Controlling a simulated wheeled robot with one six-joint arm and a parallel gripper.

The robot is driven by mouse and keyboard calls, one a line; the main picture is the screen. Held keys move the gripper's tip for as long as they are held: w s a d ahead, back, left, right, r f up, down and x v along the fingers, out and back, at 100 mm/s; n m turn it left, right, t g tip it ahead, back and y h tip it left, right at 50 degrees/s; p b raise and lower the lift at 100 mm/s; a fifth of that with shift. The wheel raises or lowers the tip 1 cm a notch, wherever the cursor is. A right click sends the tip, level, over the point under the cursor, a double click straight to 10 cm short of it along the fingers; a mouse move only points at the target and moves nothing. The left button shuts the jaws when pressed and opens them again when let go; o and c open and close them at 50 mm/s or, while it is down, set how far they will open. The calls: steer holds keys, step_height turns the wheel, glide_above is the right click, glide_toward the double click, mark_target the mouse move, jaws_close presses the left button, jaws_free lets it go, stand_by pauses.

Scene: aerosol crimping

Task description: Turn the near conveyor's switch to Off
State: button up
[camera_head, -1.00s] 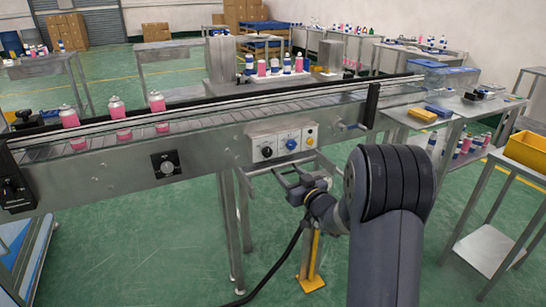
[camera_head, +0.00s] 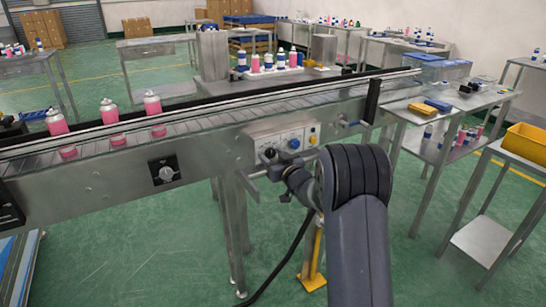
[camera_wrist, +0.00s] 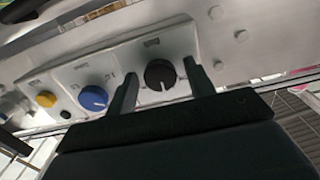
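The near conveyor (camera_head: 110,177) carries a light control panel (camera_head: 258,137) on its front side. In the wrist view the panel holds a black knob (camera_wrist: 160,75), a blue knob (camera_wrist: 93,98) and a yellow button (camera_wrist: 46,99). The black knob's white mark points toward the bottom of that picture. My gripper (camera_wrist: 161,80) is open, with one finger on each side of the black knob and visible gaps between. In the head view my gripper (camera_head: 268,160) is at the panel's left end and largely hides the black knob; the blue knob (camera_head: 294,144) shows beside it.
A separate black rotary switch (camera_head: 166,173) sits on the conveyor side further left. Several pink cans (camera_head: 108,111) stand on the belt. A side table (camera_head: 400,112) with yellow and blue trays is at right. The green floor in front is mostly clear.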

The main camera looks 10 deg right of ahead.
steer(key=c, duration=0.9)
steer(key=shift+n+b, duration=0.3)
steer(key=shift+b, duration=0.2)
steer(key=n+b, duration=0.2)
steer(key=b, duration=0.1)
steer(key=shift+f+n, duration=0.2)
steer(key=shift+n, duration=0.2)
steer(key=n+b, duration=0.3)
steer(key=n, duration=0.1)
steer(key=shift+b, duration=0.4)
steer(key=shift+r+n+b, duration=0.15)
steer(key=shift+n+b, duration=0.65)
steer(key=shift+n, duration=0.4)
steer(key=o, duration=1)
steer(key=shift+r, duration=0.1)
